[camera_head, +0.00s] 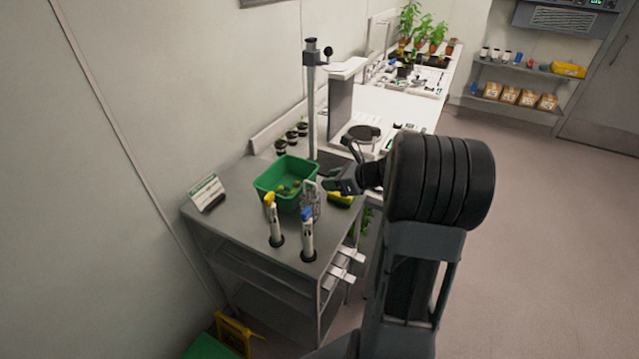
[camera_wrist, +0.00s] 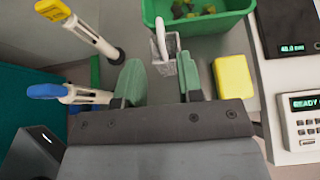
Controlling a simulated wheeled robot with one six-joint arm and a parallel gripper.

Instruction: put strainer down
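The strainer (camera_wrist: 163,66) is a small grey mesh cup with a pale upright handle. In the wrist view it is just past and between the fingertips of my gripper (camera_wrist: 160,68), whose green-grey fingers stand apart with a gap between them. In the head view the strainer (camera_head: 311,201) is upright over the grey bench (camera_head: 230,222), in front of the green bin (camera_head: 272,184). My gripper (camera_head: 330,184) reaches in from the right at its upper right side. I cannot tell whether the strainer's base touches the bench.
A yellow-topped tool (camera_head: 274,222) and a blue-topped tool (camera_head: 308,238) stand at the bench's front. A yellow sponge (camera_wrist: 233,82) lies right of the strainer. A scale (camera_wrist: 290,30) and a keypad device (camera_wrist: 298,122) are farther right. A sign (camera_head: 206,193) stands left.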

